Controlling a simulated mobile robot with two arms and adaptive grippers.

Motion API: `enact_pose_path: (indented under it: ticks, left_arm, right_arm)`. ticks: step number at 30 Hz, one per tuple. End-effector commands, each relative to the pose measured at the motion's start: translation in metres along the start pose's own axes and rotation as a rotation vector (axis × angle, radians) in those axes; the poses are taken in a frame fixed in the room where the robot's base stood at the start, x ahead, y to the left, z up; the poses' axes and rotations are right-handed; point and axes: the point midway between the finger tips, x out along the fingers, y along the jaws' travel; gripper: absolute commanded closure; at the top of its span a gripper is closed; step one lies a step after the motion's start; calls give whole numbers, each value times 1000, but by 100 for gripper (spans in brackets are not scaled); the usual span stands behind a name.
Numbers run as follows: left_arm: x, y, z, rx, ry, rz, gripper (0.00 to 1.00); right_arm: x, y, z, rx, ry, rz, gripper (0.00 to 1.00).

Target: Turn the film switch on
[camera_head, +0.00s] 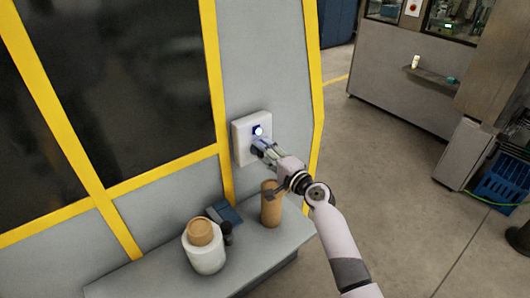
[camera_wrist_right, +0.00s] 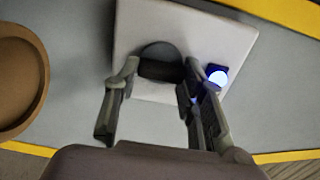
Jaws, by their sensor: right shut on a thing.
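The film switch looks like a dark round knob (camera_head: 256,152) on a white box (camera_head: 240,141) on the grey machine wall, below a lit blue-white button (camera_head: 258,131). In the right wrist view the knob (camera_wrist_right: 160,62) lies between the fingertips, with the lit button (camera_wrist_right: 217,76) to its right. My right gripper (camera_head: 262,150) reaches up to the box from below right and is shut on the knob. The fingers partly hide the knob in the head view. No label or switch position is readable. My left gripper is not in view.
Below the box, a grey ledge (camera_head: 150,285) holds a brown cylinder (camera_head: 271,204), a white container (camera_head: 205,254) with a brown top, a small dark item (camera_head: 227,233) and a blue item (camera_head: 226,214). The brown cylinder stands close under my right arm. Open floor lies to the right.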

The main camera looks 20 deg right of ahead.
Motion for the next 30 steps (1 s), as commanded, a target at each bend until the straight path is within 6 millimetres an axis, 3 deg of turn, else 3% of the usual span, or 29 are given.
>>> enact_pose_path:
  ticks: [12,13,22,30]
  left_arm:
    - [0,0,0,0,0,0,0]
    - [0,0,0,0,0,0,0]
    - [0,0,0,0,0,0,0]
    - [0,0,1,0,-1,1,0]
  right_arm:
    - [0,2,0,11,0,2,90]
    - [0,2,0,11,0,2,62]
    - [0,1,0,9,0,1,42]
    - [0,0,0,8,0,0,42]
